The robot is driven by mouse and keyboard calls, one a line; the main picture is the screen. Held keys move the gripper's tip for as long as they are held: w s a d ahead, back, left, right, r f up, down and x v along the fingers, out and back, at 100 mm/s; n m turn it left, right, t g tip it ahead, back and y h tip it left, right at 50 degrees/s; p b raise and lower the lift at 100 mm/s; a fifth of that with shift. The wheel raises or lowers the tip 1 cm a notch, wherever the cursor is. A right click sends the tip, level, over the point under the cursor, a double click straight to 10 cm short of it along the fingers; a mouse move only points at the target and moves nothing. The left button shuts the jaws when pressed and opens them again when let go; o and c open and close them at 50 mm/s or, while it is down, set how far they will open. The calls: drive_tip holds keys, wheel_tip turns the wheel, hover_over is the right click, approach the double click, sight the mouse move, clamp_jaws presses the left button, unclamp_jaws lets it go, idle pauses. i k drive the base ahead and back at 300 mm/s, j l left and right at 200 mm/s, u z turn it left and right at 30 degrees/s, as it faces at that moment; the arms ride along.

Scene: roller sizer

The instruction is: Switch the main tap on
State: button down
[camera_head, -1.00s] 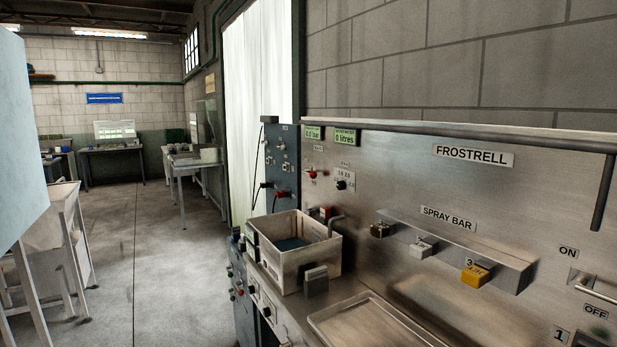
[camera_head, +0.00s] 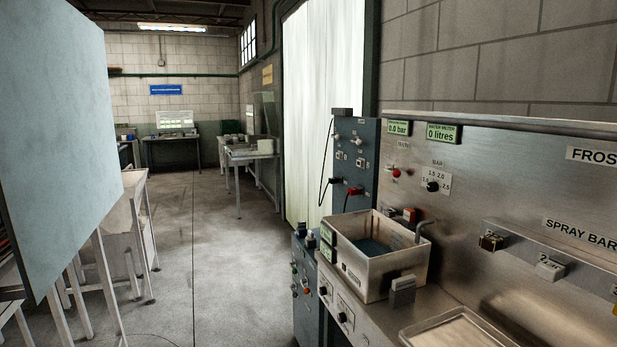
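A small red-handled valve (camera_head: 395,172) sits on the steel panel (camera_head: 480,190), just below a small label that seems to read "MAIN". I take it to be the main tap; its exact setting is too small to tell. Above it, one green display (camera_head: 398,128) reads 0.0 bar and another green display (camera_head: 443,133) reads 0 litres. A black knob (camera_head: 433,186) with a pressure scale marked "BAR" is to the right of the red valve. My gripper is not in view.
A steel basin (camera_head: 365,280) stands on the bench below the valve. A blue control cabinet (camera_head: 350,165) is left of the panel. A light-blue board (camera_head: 60,140) stands close at left. Bare floor (camera_head: 215,260) runs between them.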

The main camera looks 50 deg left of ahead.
sight(396, 174)
drive_tip(key=i+j+u, duration=0.25)
drive_tip(key=u, duration=0.2)
drive_tip(key=i+j+u, duration=0.25)
drive_tip(key=u, duration=0.2)
drive_tip(key=i+j+u, duration=0.15)
drive_tip(key=i+u, duration=0.45)
drive_tip(key=i, duration=0.8)
drive_tip(key=i+u, duration=0.2)
drive_tip(key=i, duration=0.75)
